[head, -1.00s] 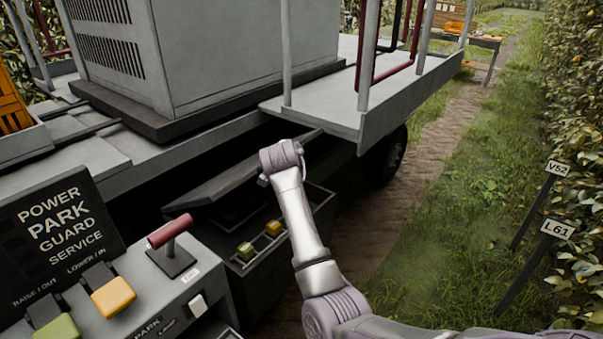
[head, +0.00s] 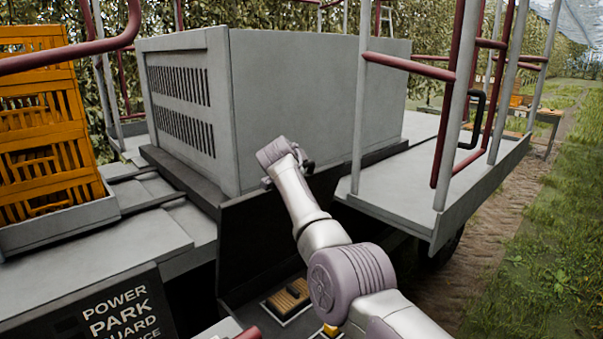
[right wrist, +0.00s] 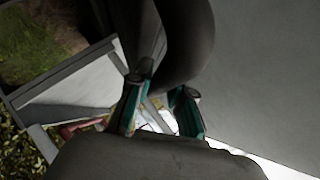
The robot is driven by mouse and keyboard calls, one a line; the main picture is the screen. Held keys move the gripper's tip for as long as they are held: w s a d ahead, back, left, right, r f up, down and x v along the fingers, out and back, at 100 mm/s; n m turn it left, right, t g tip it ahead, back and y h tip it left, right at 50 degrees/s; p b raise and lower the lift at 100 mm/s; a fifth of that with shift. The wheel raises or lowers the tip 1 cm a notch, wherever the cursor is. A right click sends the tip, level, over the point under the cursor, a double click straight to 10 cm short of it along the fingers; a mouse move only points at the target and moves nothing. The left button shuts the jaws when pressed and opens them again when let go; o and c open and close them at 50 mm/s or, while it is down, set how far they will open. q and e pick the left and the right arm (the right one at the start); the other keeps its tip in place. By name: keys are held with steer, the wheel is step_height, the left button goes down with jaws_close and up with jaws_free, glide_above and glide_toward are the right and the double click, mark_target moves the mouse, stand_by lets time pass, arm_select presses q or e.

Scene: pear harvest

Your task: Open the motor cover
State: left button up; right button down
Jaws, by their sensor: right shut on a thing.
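The motor cover (head: 255,235) is a dark flat panel on the machine's side. In the head view it stands raised, close to upright, in front of the big grey housing. My right gripper (head: 307,165) is at its upper edge, mostly hidden behind my wrist. In the right wrist view my right gripper's teal-lined fingers (right wrist: 160,110) are around a dark part at the cover's edge; the exact contact is hard to make out. Below the cover, the open bay shows a brown block (head: 287,298) and a yellow part (head: 331,330), partly behind my arm. My left gripper is not in view.
The grey vented housing (head: 285,100) stands right behind the cover. A grey platform (head: 415,190) with red rails (head: 460,90) is to the right. Orange crates (head: 45,140) and a labelled control panel (head: 110,315) are at left. Grass lies at far right.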

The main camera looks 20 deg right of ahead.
steer(key=shift+w+a+r, duration=0.15)
steer(key=shift+w+a, duration=0.05)
steer(key=shift+w, duration=0.4)
steer(key=c, duration=1.1)
jaws_free()
steer(key=shift+o, duration=0.2)
steer(key=v, duration=1.2)
